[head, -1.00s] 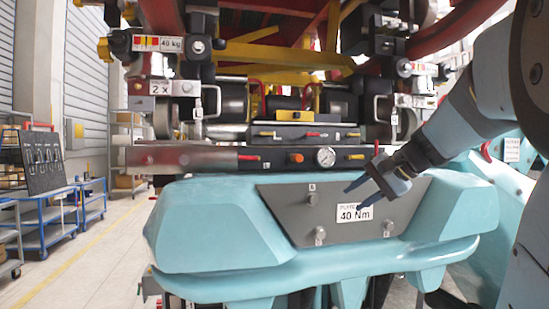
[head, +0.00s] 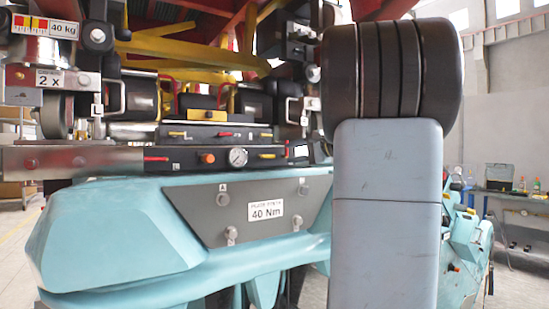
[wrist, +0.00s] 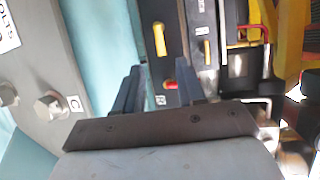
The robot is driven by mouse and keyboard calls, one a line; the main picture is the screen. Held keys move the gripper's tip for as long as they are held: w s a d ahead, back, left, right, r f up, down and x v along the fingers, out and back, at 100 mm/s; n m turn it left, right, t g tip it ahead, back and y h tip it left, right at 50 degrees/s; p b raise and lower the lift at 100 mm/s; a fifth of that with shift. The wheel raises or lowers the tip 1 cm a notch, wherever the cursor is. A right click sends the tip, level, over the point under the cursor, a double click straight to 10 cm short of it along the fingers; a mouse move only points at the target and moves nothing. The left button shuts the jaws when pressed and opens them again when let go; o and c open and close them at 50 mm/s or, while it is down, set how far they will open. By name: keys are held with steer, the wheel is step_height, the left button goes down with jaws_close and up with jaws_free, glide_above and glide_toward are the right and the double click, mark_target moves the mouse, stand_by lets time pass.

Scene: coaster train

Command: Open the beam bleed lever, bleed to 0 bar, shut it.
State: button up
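The dark beam panel (head: 190,159) carries a round gauge (head: 238,157), an orange knob (head: 207,158) and a red lever (head: 155,158) on its left. The gauge reading is too small to make out, and I cannot tell which lever is the bleed lever. In the wrist view my gripper (wrist: 158,72) is open and empty. Its fingers point toward a dark panel with a yellow lever (wrist: 158,38) and a red-tipped lever (wrist: 171,85), the latter showing between the fingers. In the head view my arm hides the gripper.
A teal housing (head: 110,235) with a grey bolted plate (head: 202,208) lies below the panel. A smaller dark panel with yellow and red levers (head: 215,133) is above. Metal bars and yellow beams crowd the space higher up. A bench stands far right.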

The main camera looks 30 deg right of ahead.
mark_target(272, 157)
steer(key=x, duration=0.7)
steer(key=shift+w, duration=0.15)
steer(key=shift+c, duration=0.4)
steer(key=shift+f, duration=0.1)
jaws_close()
steer(key=shift+a, duration=0.15)
